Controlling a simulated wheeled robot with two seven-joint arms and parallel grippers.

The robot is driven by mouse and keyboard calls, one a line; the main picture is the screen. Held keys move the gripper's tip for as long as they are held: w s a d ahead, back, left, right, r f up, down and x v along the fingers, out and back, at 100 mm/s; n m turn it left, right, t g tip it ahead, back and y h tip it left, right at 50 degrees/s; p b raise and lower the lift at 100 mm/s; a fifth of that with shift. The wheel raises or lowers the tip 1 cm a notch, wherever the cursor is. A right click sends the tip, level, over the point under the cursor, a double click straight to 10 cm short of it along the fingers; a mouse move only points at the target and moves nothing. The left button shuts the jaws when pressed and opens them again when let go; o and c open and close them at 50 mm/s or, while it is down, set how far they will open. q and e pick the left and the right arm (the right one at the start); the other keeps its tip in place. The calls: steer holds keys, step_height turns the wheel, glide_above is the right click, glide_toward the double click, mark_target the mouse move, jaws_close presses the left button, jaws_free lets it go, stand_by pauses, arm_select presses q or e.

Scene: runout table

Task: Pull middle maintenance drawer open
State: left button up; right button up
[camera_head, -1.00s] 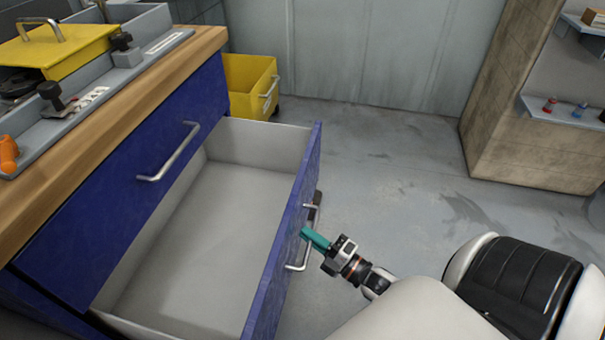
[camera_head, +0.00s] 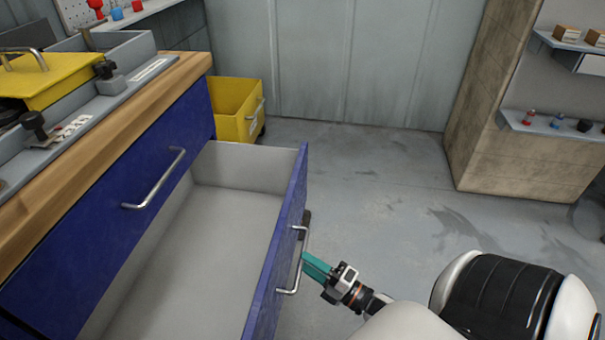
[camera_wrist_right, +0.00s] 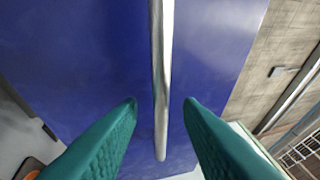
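The blue drawer (camera_head: 275,265) stands far out from the bench, showing its empty grey inside (camera_head: 205,245). Its silver bar handle (camera_head: 304,248) is on the outer face. My right gripper (camera_head: 306,260), with teal fingers, is at this handle. In the right wrist view the handle bar (camera_wrist_right: 161,75) runs between the fingertips of the open gripper (camera_wrist_right: 160,103), with a gap on each side. My left gripper is not in view.
Another blue drawer front (camera_head: 130,190) with a silver handle is closed under the wooden worktop (camera_head: 150,105). A yellow bin (camera_head: 236,108) stands on the floor behind the open drawer. Open floor (camera_head: 370,190) lies to the right, before a wooden cabinet (camera_head: 520,165).

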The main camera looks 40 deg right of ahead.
steer(key=v, duration=0.9)
steer(key=shift+s, duration=0.25)
steer(key=shift+f, duration=0.1)
